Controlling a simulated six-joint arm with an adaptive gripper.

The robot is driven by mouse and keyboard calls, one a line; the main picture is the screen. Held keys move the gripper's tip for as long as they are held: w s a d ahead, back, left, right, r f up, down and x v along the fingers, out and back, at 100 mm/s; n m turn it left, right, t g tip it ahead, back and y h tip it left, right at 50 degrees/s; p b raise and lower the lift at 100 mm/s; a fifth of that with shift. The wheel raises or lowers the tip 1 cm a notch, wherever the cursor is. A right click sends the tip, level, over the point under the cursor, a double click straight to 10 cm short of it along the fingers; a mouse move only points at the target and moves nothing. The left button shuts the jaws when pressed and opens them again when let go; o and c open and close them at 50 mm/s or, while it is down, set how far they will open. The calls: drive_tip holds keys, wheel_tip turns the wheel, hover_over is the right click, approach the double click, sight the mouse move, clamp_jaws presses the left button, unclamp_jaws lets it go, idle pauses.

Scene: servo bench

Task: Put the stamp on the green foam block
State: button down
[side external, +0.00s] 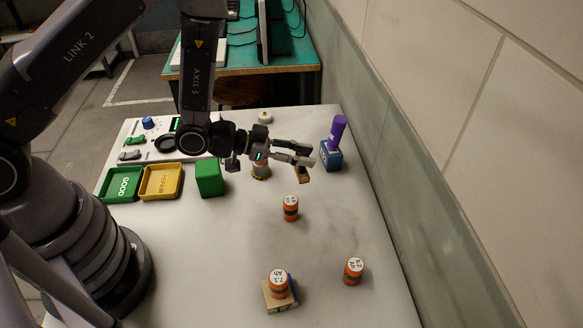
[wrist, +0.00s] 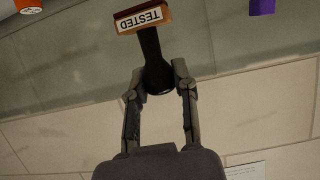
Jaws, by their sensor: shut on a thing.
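The stamp has a black handle and a wooden base with a "TESTED" label (wrist: 143,18); its base also shows in the side view (side external: 303,176). My gripper (wrist: 159,77) is shut on the black handle, with one finger on each side. In the side view my gripper (side external: 304,157) holds the stamp above the bench, left of the blue box. The green foam block (side external: 208,178) stands on the bench to the left of my gripper, apart from the stamp. Its visible top is bare. The block does not show in the wrist view.
Green (side external: 121,184) and yellow (side external: 161,182) trays lie left.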

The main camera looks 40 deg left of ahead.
drive_tip(key=s+a+r, duration=0.2)
drive_tip(key=a, duration=0.9)
drive_tip(key=m+g+h, duration=0.2)
hover_over(207, 167)
drive_tip(key=shift+f, duration=3.2)
drive_tip(key=shift+f, duration=0.15)
drive_tip(key=c, duration=0.9)
unclamp_jaws()
